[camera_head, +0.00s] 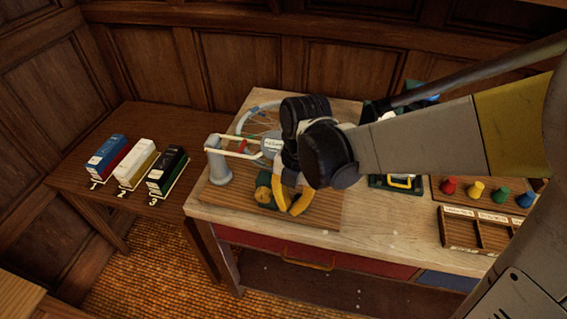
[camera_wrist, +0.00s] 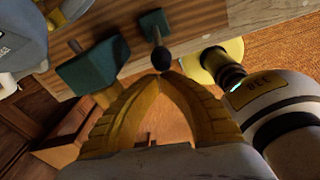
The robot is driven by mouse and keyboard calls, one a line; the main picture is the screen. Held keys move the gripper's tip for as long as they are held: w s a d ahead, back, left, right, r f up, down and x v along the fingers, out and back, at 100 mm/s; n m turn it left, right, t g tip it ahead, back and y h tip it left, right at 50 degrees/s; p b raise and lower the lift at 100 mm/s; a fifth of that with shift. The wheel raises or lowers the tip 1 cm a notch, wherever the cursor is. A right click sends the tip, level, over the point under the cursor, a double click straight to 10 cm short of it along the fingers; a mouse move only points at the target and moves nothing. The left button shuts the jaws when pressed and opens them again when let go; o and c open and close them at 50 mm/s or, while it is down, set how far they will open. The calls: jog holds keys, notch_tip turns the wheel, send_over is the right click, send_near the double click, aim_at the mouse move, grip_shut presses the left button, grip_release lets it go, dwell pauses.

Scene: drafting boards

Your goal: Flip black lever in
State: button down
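The black lever shows in the wrist view as a dark stem with a round black knob (camera_wrist: 161,60), rising from a small dark green base (camera_wrist: 155,24). My gripper (camera_wrist: 166,76) has its two yellow fingers arched together, tips meeting right at the knob. I cannot tell whether the tips touch it. In the head view my gripper (camera_head: 290,211) is low over the wooden board on the workbench, fingertips close together. I cannot make out the lever there; my gripper and arm cover that area.
A dark green block (camera_wrist: 92,66) stands left of the lever in the wrist view. A grey post with a white-red frame (camera_head: 219,162) stands left of my gripper. Labelled boxes (camera_head: 135,165) lie on the side table. Colored pegs (camera_head: 476,188) and a compartment tray (camera_head: 475,250) are at right.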

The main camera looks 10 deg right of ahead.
jog(key=shift+w+d+r+p, duration=0.2)
jog(key=shift+w+r+p, duration=0.15)
jog(key=shift+w+r, duration=0.2)
dwell(0.7)
jog(key=shift+w+d+r+p, duration=0.2)
jog(key=shift+w+d, duration=0.05)
jog(key=shift+w, duration=0.45)
jog(key=shift+w+d+r+p, duration=0.15)
jog(key=shift+w+d+r, duration=0.1)
jog(key=shift+w, duration=0.45)
jog(key=shift+w+d+r+p, duration=0.2)
jog(key=shift+w, duration=0.5)
